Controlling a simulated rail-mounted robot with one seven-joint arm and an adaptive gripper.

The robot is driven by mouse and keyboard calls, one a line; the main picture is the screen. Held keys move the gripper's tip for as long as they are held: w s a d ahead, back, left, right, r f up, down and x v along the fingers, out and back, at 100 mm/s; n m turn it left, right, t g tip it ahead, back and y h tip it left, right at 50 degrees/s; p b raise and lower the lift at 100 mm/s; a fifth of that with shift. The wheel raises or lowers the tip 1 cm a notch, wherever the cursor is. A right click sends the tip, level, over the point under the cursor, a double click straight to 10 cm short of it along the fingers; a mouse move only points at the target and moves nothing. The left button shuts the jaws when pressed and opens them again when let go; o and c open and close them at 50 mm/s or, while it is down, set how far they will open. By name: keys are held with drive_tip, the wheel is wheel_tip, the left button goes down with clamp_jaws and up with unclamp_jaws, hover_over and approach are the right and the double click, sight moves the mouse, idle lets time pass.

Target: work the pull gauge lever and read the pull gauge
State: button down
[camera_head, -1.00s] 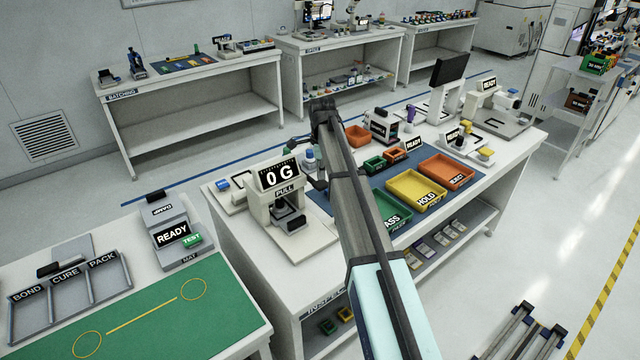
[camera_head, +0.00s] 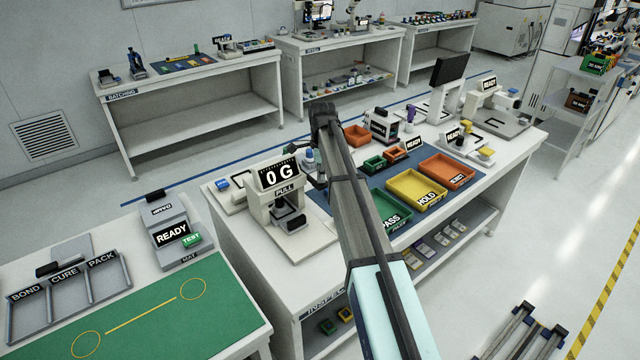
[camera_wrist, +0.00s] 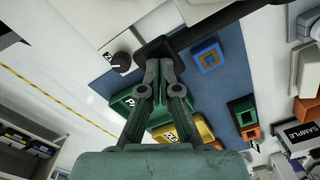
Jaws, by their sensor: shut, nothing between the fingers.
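The pull gauge (camera_head: 280,198) is a white press-like device labelled PULL at the left end of the middle bench. Its black display (camera_head: 279,175) reads 0 G. In the wrist view, a dark bar (camera_wrist: 205,30) runs out from a white body at the top, and its wider dark end lies at my fingertips. It looks like the gauge lever. My gripper (camera_wrist: 159,66) is shut and empty, its tips at or just under that dark end; I cannot tell whether they touch. In the head view my arm hides most of the gripper, just right of the gauge.
Green, yellow (camera_head: 416,187) and orange (camera_head: 447,171) trays stand on the blue mat right of my arm. A blue block with an orange square (camera_wrist: 207,57) lies near the fingers. A dark knob (camera_wrist: 122,60) is on a white panel close by.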

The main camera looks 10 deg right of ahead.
sight(321, 187)
drive_tip(key=shift+f+b, duration=0.5)
drive_tip(key=shift+f, duration=2.05)
drive_tip(key=shift+r, duration=0.1)
drive_tip(key=shift+r+p, duration=0.9)
drive_tip(key=shift+r, duration=1.3)
drive_tip(key=shift+r+p, duration=1.4)
drive_tip(key=shift+r, duration=1.05)
